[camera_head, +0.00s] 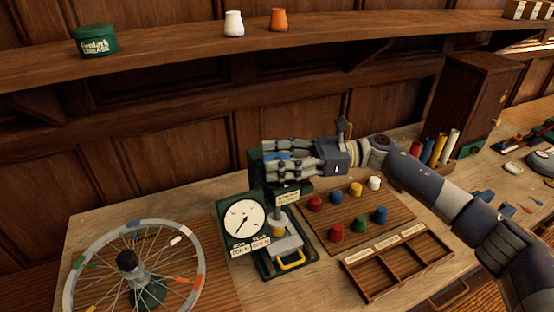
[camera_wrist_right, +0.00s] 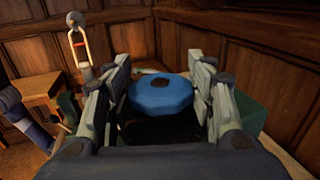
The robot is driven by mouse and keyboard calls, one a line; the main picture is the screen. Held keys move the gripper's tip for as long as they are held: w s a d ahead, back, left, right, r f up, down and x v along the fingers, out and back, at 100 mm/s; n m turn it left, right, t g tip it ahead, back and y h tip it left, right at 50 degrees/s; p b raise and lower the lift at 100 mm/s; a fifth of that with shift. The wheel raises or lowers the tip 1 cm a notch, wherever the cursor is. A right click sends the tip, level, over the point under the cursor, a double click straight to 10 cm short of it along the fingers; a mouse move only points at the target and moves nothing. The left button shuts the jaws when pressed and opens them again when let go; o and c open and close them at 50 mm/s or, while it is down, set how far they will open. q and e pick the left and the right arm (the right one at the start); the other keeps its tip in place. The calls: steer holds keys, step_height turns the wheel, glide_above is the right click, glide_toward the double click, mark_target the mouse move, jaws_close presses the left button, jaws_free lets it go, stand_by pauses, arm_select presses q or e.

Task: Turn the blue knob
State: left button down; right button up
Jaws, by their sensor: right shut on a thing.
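The blue knob (camera_wrist_right: 160,94) is a wide, faceted disc with a dark spot in its top. It sits between the two fingers of my right gripper (camera_wrist_right: 160,100) in the right wrist view, and the fingers are shut on its sides. In the head view, a sliver of the blue knob (camera_head: 277,156) shows between the fingers of my right gripper (camera_head: 266,155), above a dark green device at the back of the table. The fingers hide most of the knob there. My left gripper is not in view.
A white dial gauge (camera_head: 243,218) stands in front of the device. A spoked wheel (camera_head: 75,272) is at the left. A wooden board (camera_head: 340,218) with several coloured pegs and an empty compartment tray (camera_head: 398,262) lie under my right arm. A wooden cabinet (camera_head: 470,100) stands at the right.

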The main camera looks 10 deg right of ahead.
steer(key=shift+t, duration=0.4)
